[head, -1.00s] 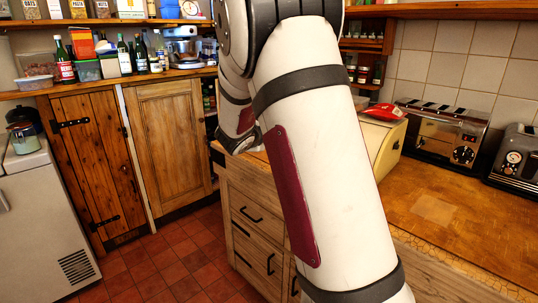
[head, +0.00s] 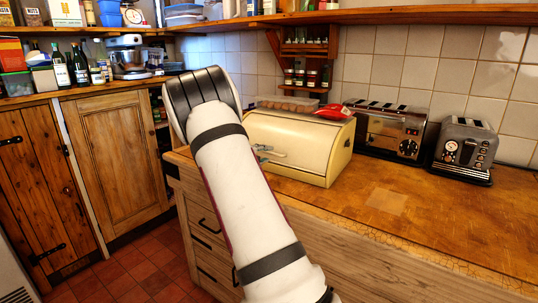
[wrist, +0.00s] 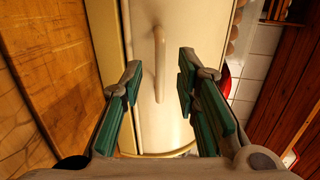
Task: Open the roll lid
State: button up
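The cream bread bin (head: 325,163) stands on the wooden worktop, with its curved roll lid (head: 300,132) down over the front. In the wrist view the lid (wrist: 175,105) fills the middle, and its slim pale handle (wrist: 159,65) runs lengthwise in the picture. My gripper (wrist: 160,75) is open, its green-padded fingers spread to either side of the handle's line. The handle shows in the gap beyond the fingertips, and no grip on it is visible. In the head view my forearm hides the bin's left part and most of the gripper.
A red packet (head: 335,111) and an egg tray (head: 285,105) are on top of or behind the bin. Two toasters (head: 388,130) (head: 465,150) stand to its right. The worktop (head: 400,215) in front of them is clear. A shelf runs above.

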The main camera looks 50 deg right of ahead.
aim_at(269, 153)
jog(key=shift+x, duration=2)
jog(key=shift+c, duration=0.3)
grip_shut()
